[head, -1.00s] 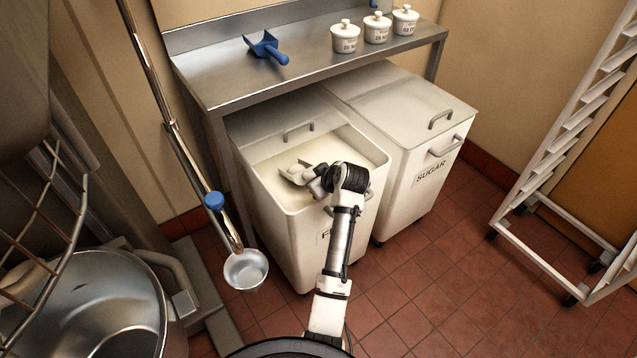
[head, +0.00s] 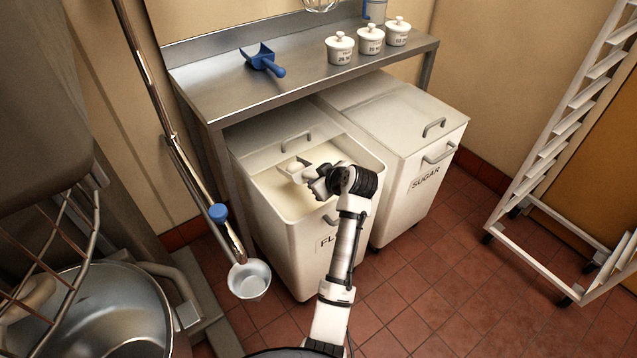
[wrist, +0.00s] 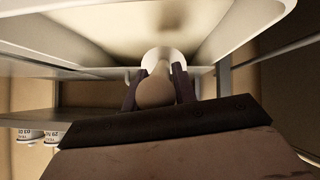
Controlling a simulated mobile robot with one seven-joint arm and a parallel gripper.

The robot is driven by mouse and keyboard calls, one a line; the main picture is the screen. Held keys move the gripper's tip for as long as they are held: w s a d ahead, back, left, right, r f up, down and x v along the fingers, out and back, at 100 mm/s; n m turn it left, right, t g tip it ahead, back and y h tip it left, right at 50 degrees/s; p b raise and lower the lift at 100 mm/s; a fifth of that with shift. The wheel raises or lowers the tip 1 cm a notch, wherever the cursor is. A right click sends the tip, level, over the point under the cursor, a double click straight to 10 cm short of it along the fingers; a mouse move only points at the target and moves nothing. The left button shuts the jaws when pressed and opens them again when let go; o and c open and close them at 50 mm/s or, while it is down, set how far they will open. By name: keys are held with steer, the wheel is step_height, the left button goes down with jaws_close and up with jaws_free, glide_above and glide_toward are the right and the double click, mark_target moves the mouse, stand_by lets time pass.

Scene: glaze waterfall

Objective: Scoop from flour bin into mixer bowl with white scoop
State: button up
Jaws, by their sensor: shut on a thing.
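My gripper (head: 316,181) is shut on the handle of the white scoop (head: 291,167), inside the opening of the flour bin (head: 305,250). A pale mound shows in the scoop, which looks like flour. The scoop is over the pale flour (head: 272,197); I cannot tell whether it touches it. In the wrist view the scoop's rounded handle (wrist: 155,92) sits between the two dark fingers. The metal mixer bowl (head: 145,290) stands at the lower left, away from the scoop.
The closed sugar bin (head: 400,130) stands right of the flour bin. A steel table (head: 215,85) behind holds a blue scoop (head: 264,60) and lidded white jars (head: 340,48). A rack (head: 545,200) stands right.

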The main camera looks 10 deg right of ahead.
steer(key=shift+t+y, duration=0.3)
steer(key=shift+t, duration=0.4)
steer(key=shift+s+d+r+p, duration=0.15)
steer(key=shift+r+p, duration=0.4)
steer(key=shift+r, duration=1.1)
steer(key=shift+s+d+r+p, duration=0.1)
steer(key=shift+s+r+p, duration=0.35)
steer(key=shift+r, duration=1.15)
steer(key=shift+s+d+r+p, duration=0.1)
steer(key=shift+r+p, duration=0.55)
steer(key=shift+r, duration=1)
jaws_close()
